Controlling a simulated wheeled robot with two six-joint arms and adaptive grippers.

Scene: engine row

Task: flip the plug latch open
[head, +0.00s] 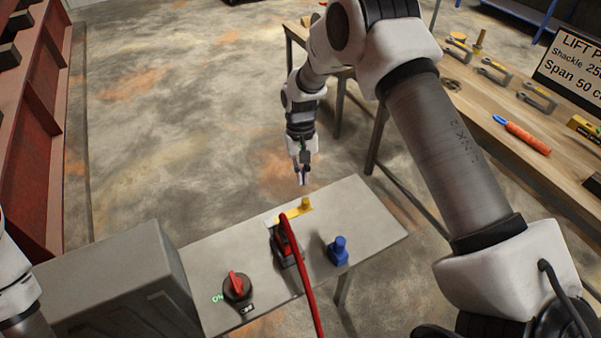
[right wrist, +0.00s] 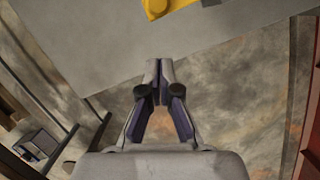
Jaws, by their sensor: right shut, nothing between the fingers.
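The red plug (head: 286,238) sits in a dark socket on a small grey table (head: 375,215), with a red cable running from it toward me. A yellow latch (head: 296,212) lies along the table at the plug's far end, with an upright yellow knob (head: 306,203) at its right end. Yellow also shows at the top of the right wrist view (right wrist: 168,6), cut off by the frame. My right gripper (head: 303,181) is shut and empty, just beyond the latch near the table's far edge, apart from it. My left gripper is outside the view.
A red rotary switch (head: 237,286) with ON and OFF labels and a blue knob (head: 338,251) stand on the grey table. A grey cabinet (head: 105,270) is at left. A wooden bench (head: 490,110) with shackles is at right. Open floor lies beyond the table.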

